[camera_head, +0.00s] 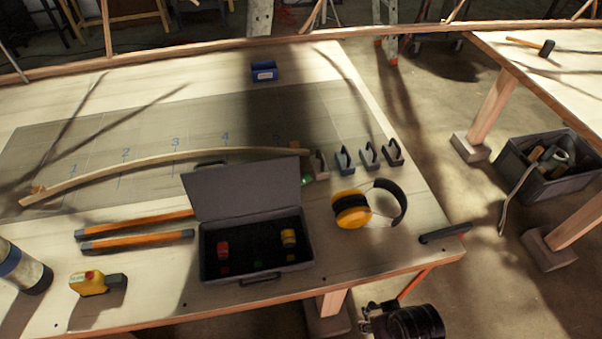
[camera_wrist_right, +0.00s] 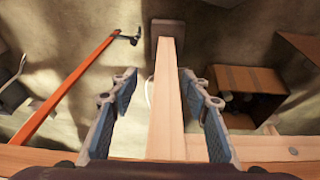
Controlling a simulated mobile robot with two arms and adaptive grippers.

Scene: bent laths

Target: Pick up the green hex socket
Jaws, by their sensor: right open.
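A small green piece (camera_head: 306,180), which looks like the green hex socket, lies on the workbench just behind the open grey case (camera_head: 255,275), partly hidden by its raised lid. It is too small to make out its hex shape. A red socket (camera_head: 222,249) and a yellow socket (camera_head: 288,237) stand in the case, with small red, green and yellow marks in front of them. My right gripper (camera_wrist_right: 160,110) is open and empty, below the bench's front edge and far from the green piece. My left gripper is not in view.
Yellow ear defenders (camera_head: 351,210) and several clamps (camera_head: 345,161) lie right of the green piece. A bent lath (camera_head: 150,158) curves behind the case. Orange-handled tools (camera_head: 140,242) and a yellow tape measure (camera_head: 92,284) lie left. The bench's front edge lies between my right gripper and the case.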

